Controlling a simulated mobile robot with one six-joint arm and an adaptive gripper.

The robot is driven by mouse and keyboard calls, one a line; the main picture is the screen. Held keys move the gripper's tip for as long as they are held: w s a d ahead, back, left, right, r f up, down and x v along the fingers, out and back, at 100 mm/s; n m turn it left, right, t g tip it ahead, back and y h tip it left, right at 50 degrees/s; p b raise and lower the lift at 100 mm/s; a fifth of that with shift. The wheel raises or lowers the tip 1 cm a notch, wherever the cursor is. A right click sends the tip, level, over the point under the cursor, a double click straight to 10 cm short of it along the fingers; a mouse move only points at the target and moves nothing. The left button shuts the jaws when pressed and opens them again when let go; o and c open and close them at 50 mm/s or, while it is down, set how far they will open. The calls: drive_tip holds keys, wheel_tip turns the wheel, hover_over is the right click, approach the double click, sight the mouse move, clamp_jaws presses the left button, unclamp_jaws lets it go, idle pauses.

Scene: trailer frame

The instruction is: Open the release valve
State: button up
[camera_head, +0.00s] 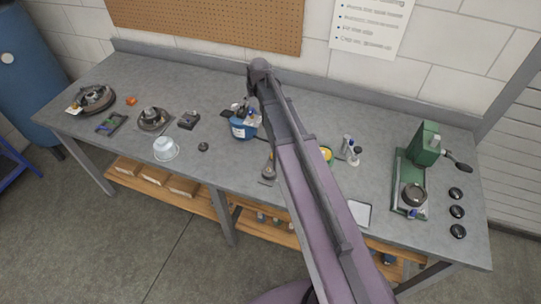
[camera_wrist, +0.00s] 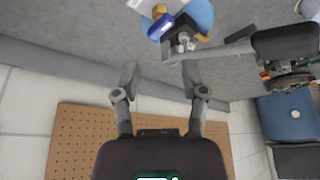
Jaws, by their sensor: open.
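In the wrist view, a blue round container (camera_wrist: 198,12) stands on the bench at the top edge, partly cut off. A silver fitting (camera_wrist: 183,42) and a small blue part (camera_wrist: 167,26) sit on it. A grey bar with a thick dark handle (camera_wrist: 285,42) runs right from near the fitting and appears to be a lever; which part is the release valve is unclear. My gripper (camera_wrist: 159,72) is open and empty, its right fingertip close to the grey bar; contact cannot be told. In the head view, the blue container (camera_head: 241,131) stands mid-bench, partly behind my arm.
The grey bench (camera_head: 330,115) holds a white bowl (camera_head: 165,149), round metal parts (camera_head: 153,119) at left, and a green press (camera_head: 412,175) at right. A pegboard (camera_head: 210,22) hangs on the wall behind. My arm hides part of the bench's middle.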

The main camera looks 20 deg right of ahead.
drive_tip(key=shift+p+v, duration=2.4)
drive_tip(key=shift+v, duration=0.55)
drive_tip(key=s+f+g+b, duration=0.2)
drive_tip(key=s+f+b, duration=0.2)
drive_tip(key=s, duration=0.8)
drive_tip(key=s+a+f+m+g+b, duration=0.1)
drive_tip(key=s+f+b, duration=0.4)
drive_tip(key=s, duration=0.6)
drive_tip(key=shift+s+a+f+g, duration=0.15)
drive_tip(key=shift+s+f+g, duration=0.25)
drive_tip(key=shift+f+g, duration=0.3)
